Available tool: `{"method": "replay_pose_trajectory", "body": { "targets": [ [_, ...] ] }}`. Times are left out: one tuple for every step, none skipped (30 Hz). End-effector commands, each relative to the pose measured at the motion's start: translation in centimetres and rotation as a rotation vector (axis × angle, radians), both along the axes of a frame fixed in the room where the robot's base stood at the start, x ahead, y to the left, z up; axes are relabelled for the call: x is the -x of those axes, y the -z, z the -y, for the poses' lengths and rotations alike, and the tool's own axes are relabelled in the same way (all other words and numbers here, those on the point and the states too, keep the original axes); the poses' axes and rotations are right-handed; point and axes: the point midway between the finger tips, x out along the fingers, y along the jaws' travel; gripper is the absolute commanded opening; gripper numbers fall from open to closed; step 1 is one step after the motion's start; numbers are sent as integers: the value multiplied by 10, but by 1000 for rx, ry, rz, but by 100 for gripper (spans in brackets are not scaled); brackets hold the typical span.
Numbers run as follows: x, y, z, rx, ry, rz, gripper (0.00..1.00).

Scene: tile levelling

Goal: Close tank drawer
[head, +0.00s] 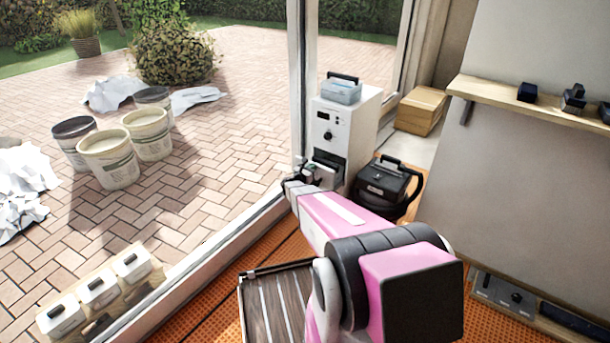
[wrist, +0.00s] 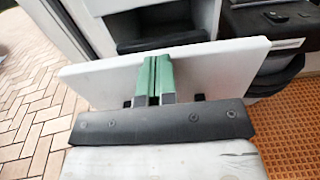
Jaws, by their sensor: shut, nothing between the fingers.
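The tank drawer belongs to a white upright unit (head: 345,125) by the glass door frame. A dark opening shows low in its front, and the drawer stands out from it. In the wrist view the drawer's white front panel (wrist: 215,68) spans most of the picture, with the dark slot (wrist: 165,38) visible beyond it. My gripper (head: 308,170) is at the drawer, partly hidden by my pink arm in the head view. In the wrist view its green fingers (wrist: 153,80) are shut together, empty, and overlap the panel. I cannot tell whether they touch it.
A black vacuum-like case (head: 385,185) stands right of the unit. A blue-grey box (head: 342,91) sits on top. A wooden shelf (head: 540,102) juts from the right wall. The door frame (head: 298,80) is close on the left. Orange matting (head: 205,318) covers the floor.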

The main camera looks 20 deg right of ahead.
Motion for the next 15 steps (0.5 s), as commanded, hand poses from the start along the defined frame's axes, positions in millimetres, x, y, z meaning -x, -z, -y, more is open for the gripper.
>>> {"method": "replay_pose_trajectory", "body": {
  "targets": [
    [-10, 1, 11, 2, 2, 1, 0],
    [-15, 1, 16, 2, 2, 1, 0],
    [-20, 1, 23, 1, 1, 1, 0],
    [-23, 2, 28, 1, 1, 1, 0],
    [-27, 2, 33, 1, 2, 1, 0],
    [-31, 2, 38, 1, 2, 1, 0],
    [-34, 1, 42, 1, 2, 1, 0],
    [-37, 1, 46, 1, 1, 1, 0],
    [-41, 1, 51, 1, 1, 1, 0],
    [-43, 1, 54, 1, 1, 1, 0],
    [-46, 1, 57, 1, 1, 1, 0],
    [-48, 0, 60, 1, 1, 1, 0],
    [-50, 0, 62, 2, 1, 1, 0],
    [-51, 0, 64, 2, 0, 0, 0],
    [-53, 0, 66, 2, 0, 0, 0]
  ]
}}
